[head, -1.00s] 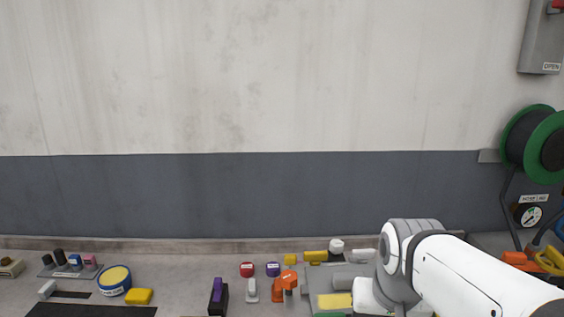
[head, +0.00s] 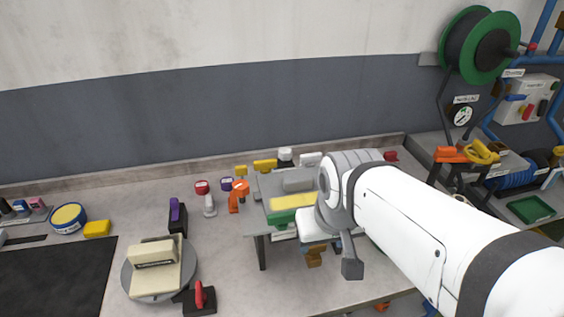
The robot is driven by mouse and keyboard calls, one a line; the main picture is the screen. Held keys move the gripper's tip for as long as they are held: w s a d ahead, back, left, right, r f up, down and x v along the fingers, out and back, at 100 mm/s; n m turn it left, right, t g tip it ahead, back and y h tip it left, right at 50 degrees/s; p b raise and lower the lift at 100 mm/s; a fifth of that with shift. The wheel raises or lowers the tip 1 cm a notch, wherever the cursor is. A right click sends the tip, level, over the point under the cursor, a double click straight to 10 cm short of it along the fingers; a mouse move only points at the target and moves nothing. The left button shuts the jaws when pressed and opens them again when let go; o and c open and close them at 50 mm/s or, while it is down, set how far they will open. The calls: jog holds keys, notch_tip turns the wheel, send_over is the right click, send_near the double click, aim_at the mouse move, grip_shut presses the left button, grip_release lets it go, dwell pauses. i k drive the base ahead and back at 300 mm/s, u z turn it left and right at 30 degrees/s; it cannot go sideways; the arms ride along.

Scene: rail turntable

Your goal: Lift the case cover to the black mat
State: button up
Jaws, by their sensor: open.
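A cream case (head: 155,279) lies on a round grey turntable (head: 188,285) at the lower left in the head view. A raised cream part with a dark label strip (head: 153,253) is at its far side; I cannot tell whether this part or the flat one is the cover. The black mat (head: 50,280) lies left of the turntable and is cut off by the picture's edge. Its visible part is bare. My white arm reaches in from the lower right and ends well to the right of the case.
A grey stand (head: 278,184) is partly behind my arm.

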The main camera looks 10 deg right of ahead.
aim_at(287, 190)
jog(key=u, duration=0.1)
jog(key=k, duration=0.5)
jog(key=z, duration=2.05)
jog(key=k, duration=0.95)
jog(key=u, duration=1.35)
jog(key=i, duration=1)
jog(key=u, duration=0.05)
